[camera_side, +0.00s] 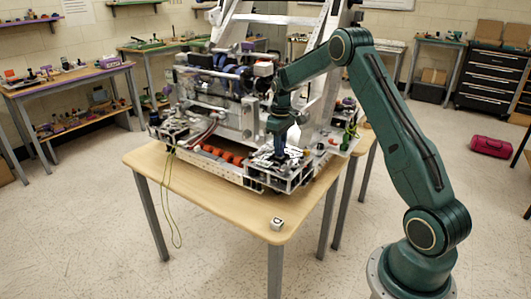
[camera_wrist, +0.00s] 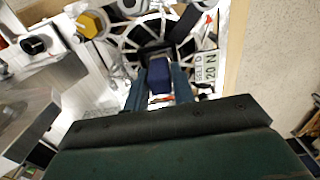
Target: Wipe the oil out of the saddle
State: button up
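My gripper (camera_wrist: 160,82) points down into the machine, with its two fingers on either side of a small dark blue block or pad (camera_wrist: 159,78). The fingers appear to press on its sides. In the side view my gripper (camera_side: 282,140) is low over the right front corner of the machine (camera_side: 228,85), and blue shows at its tip. Beyond the blue piece in the wrist view is a dark round part with white spokes (camera_wrist: 130,42). I cannot make out the saddle or any oil; the fingers and blue piece cover that spot.
Orange rollers (camera_side: 222,153) run along the machine's front. A cable (camera_side: 170,200) hangs over the table's left edge. In the wrist view, a yellow part (camera_wrist: 90,24) and metal blocks (camera_wrist: 55,80) stand left.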

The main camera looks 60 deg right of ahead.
grip_shut()
jog(key=shift+r, duration=0.15)
dwell(0.8)
